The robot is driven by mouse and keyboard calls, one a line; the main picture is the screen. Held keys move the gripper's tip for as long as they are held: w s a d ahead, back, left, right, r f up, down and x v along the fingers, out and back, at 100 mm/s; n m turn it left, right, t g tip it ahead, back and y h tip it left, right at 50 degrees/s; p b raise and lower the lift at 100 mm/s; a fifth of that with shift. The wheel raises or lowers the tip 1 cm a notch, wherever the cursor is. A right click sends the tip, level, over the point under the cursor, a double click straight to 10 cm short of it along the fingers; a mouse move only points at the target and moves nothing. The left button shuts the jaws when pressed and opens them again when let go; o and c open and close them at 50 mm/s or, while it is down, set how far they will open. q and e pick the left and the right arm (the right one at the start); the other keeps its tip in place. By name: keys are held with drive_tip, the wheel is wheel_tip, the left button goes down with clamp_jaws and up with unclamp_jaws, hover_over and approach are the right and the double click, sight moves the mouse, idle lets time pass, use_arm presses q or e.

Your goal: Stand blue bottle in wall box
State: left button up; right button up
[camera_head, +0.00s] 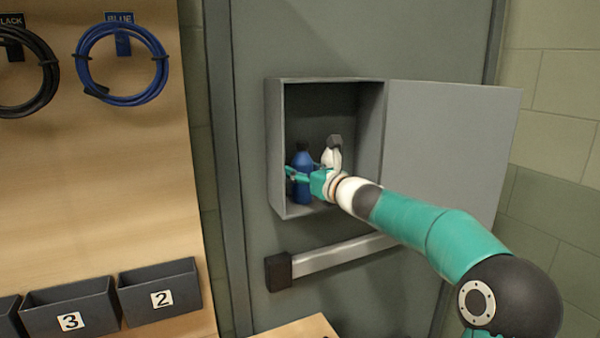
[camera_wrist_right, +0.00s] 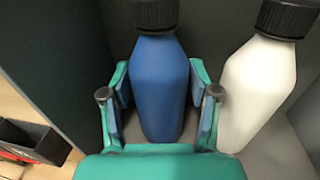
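The blue bottle (camera_head: 303,187) with a dark cap is upright in the left part of the open grey wall box (camera_head: 274,150). My right gripper (camera_head: 304,178) reaches into the box from the right. In the right wrist view the blue bottle (camera_wrist_right: 160,88) is between the two fingers of the gripper (camera_wrist_right: 160,100); the pads lie close against both sides and it appears shut on it. My left gripper is not in view.
A white bottle (camera_wrist_right: 258,85) with a black cap stands close to the right of the blue one; it also shows in the head view (camera_head: 331,157). The box door (camera_head: 450,140) is swung open to the right. Below are a grey bar (camera_head: 340,255) and bins (camera_head: 160,293) at left.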

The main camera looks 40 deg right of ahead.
drive_tip(key=shift+s+b, duration=0.3)
drive_tip(key=shift+s, duration=0.2)
drive_tip(key=s+a+b, duration=0.1)
drive_tip(key=s+b, duration=0.2)
drive_tip(key=s, duration=0.8)
drive_tip(key=shift+a, duration=0.35)
